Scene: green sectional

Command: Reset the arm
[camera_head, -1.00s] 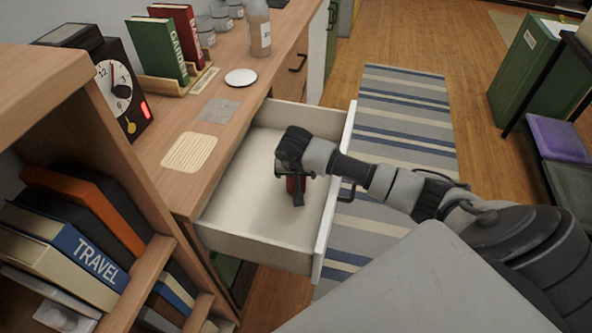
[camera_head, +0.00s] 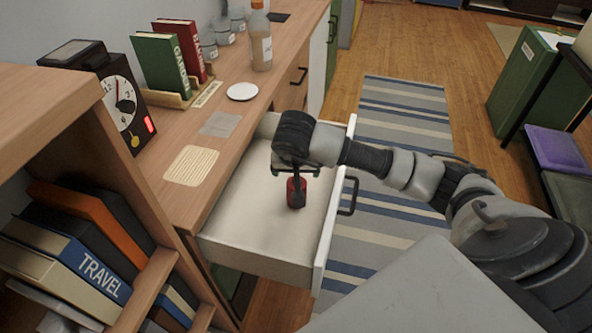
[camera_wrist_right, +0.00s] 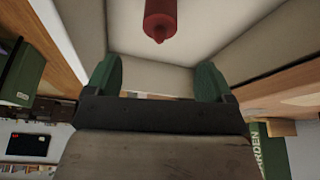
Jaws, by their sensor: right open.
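My right arm reaches in from the right in the head view. Its gripper (camera_head: 296,171) is over the open white drawer (camera_head: 245,200), above a small red object (camera_head: 296,192) that lies in the drawer. In the right wrist view the right gripper (camera_wrist_right: 165,75) has its two green fingers wide apart with nothing between them. The red object (camera_wrist_right: 160,18) shows there beyond the fingertips, apart from them, at the top of the picture. My left gripper is in neither view.
The wooden counter (camera_head: 170,143) holds a clock (camera_head: 122,98), books (camera_head: 160,62), a white disc (camera_head: 242,92) and a bottle (camera_head: 261,40). A bookshelf (camera_head: 150,270) stands at the near left. The drawer's front panel and handle (camera_head: 348,196) stick out over a striped rug (camera_head: 405,105).

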